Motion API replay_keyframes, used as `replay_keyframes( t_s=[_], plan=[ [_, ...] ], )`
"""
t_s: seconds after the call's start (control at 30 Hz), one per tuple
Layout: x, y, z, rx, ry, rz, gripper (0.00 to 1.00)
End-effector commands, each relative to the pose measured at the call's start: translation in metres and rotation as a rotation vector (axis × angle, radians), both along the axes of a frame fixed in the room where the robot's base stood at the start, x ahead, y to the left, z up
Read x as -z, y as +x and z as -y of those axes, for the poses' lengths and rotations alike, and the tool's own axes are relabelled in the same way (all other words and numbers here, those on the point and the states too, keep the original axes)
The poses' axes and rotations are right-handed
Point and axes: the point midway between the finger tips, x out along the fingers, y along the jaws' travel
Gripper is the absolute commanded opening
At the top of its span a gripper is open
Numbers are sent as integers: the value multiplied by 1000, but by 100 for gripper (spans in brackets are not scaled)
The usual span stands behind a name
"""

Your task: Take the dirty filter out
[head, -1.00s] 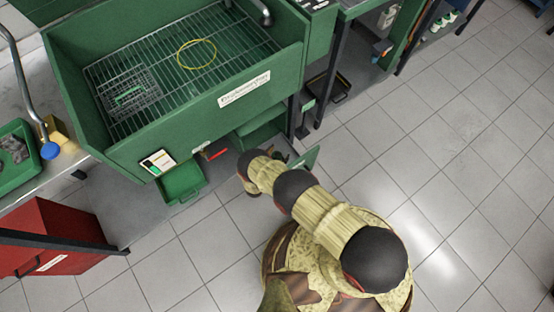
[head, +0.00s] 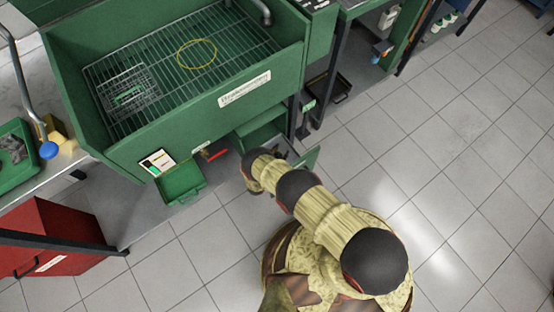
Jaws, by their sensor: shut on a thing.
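The green parts washer (head: 180,120) stands at the upper left. Under its front right is an open green compartment (head: 258,132), with a small green door (head: 306,160) standing open beside it. My arm (head: 320,215) reaches from the lower right to the front of this compartment. Its far end (head: 258,172) is low by the opening. My gripper is hidden behind the arm and cannot be made out. I cannot identify a dirty filter; the inside of the compartment is mostly covered by the washer and my arm.
A green flap (head: 181,182) hangs open left of the compartment, near a red handle (head: 217,154). A wire rack (head: 225,70) with a yellow ring (head: 197,54) lies in the basin. A red cabinet (head: 52,240) stands lower left. The tiled floor (head: 460,170) at right is clear.

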Motion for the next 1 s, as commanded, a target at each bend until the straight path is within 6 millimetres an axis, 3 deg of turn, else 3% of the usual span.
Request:
replay_keyframes(
  t_s=[0.43,1.0],
  plan=[
    [0,0,0,0,0,0,6],
    [-8,0,0,0,-1,0,4]
  ],
)
